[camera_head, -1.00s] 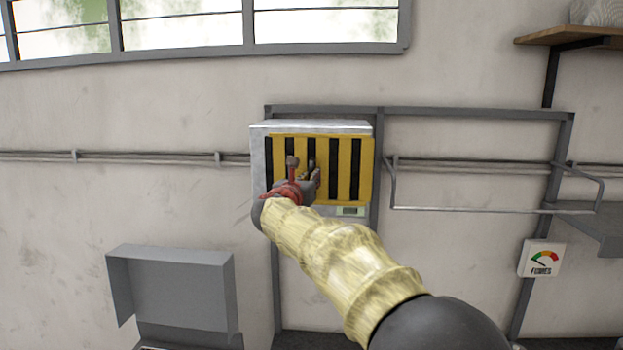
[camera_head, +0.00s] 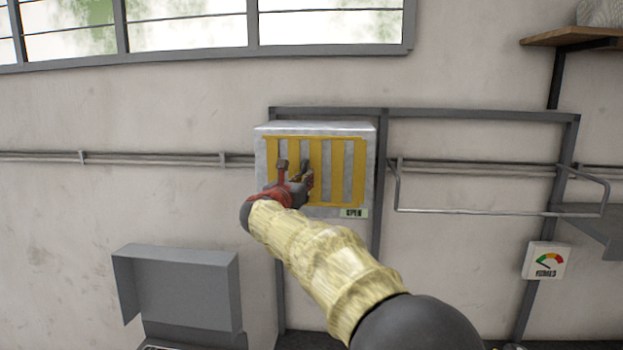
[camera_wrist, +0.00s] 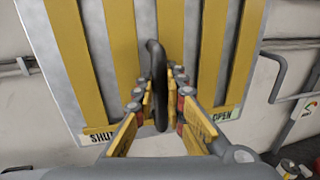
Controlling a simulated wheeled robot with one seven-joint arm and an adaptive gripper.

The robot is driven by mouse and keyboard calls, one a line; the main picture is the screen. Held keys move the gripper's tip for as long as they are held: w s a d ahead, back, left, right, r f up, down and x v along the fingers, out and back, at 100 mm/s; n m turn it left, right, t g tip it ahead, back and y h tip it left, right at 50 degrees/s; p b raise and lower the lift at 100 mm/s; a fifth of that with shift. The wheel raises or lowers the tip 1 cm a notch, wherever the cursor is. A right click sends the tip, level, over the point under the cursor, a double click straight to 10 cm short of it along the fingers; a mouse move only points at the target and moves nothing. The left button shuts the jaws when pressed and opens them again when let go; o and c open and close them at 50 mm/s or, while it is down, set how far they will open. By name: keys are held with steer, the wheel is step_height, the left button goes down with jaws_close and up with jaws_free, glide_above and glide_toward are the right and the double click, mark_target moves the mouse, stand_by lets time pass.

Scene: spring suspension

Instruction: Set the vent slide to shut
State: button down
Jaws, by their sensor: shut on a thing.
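The vent is a grey metal box (camera_head: 315,129) on the wall, with a yellow barred slide (camera_head: 338,168) on its front. Grey metal shows between the yellow bars, with no dark slots. The slide's dark upright handle (camera_wrist: 156,55) shows in the wrist view, between my fingers. My gripper (camera_head: 306,178) is shut on the handle. A SHUT label (camera_wrist: 97,136), partly hidden by a finger, is at the lower left in the wrist view. An OPEN label (camera_wrist: 222,113) is at the lower right; it also shows in the head view (camera_head: 355,212).
A grey rail frame (camera_head: 480,115) surrounds the vent, with a bent bar (camera_head: 500,211) to its right. A gauge sign (camera_head: 547,260) hangs at the lower right. An open grey box (camera_head: 185,285) stands at the lower left. A wooden shelf (camera_head: 565,36) is at upper right.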

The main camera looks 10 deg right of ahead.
steer(key=c, duration=1.9)
jaws_free()
steer(key=shift+a, duration=0.3)
steer(key=v, duration=1.2)
steer(key=shift+w, duration=0.1)
